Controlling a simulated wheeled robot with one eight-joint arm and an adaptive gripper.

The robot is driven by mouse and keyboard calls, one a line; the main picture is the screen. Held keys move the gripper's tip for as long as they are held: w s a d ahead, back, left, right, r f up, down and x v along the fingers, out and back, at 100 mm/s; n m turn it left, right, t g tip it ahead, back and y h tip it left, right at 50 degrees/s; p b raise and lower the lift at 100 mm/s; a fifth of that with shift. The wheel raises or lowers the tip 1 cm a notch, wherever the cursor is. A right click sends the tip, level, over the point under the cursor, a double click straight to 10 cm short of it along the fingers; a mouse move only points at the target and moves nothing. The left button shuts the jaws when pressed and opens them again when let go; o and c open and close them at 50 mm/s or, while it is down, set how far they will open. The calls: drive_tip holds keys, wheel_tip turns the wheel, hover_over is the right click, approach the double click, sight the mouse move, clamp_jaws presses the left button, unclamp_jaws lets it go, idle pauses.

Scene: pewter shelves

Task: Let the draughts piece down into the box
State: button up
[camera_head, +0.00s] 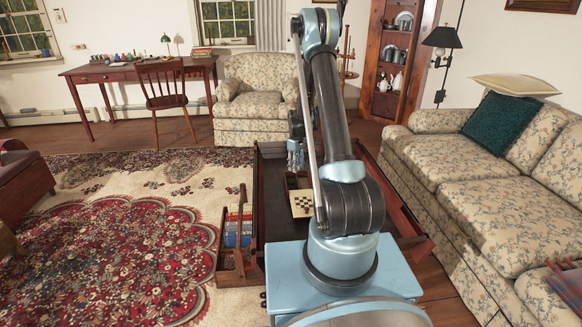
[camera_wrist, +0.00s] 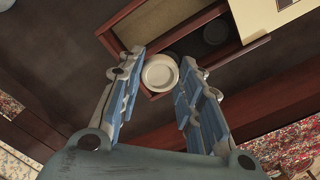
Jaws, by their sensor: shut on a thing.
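A white round draughts piece (camera_wrist: 160,74) sits between the fingertips of my gripper (camera_wrist: 163,62) in the wrist view. The gripper is shut on it. The wooden box (camera_wrist: 238,53) is a shallow open tray with a tan floor, and the piece appears over its near corner. Whether the piece touches the box floor, I cannot tell. Dark round pieces (camera_wrist: 215,32) lie inside the box. In the head view my gripper (camera_head: 295,164) points down above the dark table, and the piece is too small to make out there.
A chequered board (camera_head: 302,203) lies beside the box on the dark low table, with raised wooden edges (camera_head: 404,228) around it. A wooden rack of books (camera_head: 236,240) stands left of the table. A floral sofa (camera_head: 470,185) is on the right and an armchair (camera_head: 256,95) behind.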

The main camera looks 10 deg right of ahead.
drive_tip(key=shift+d+f, duration=0.25)
drive_tip(key=shift+d, duration=0.45)
drive_tip(key=shift+d+f, duration=0.2)
drive_tip(key=shift+d, duration=0.5)
drive_tip(key=shift+d+f, duration=0.25)
drive_tip(key=shift+d, duration=0.45)
drive_tip(key=shift+f, duration=1)
drive_tip(key=o, duration=0.8)
drive_tip(key=shift+o, duration=0.2)
wheel_tip(320, 180, up, 12)
drive_tip(key=shift+w, duration=0.15)
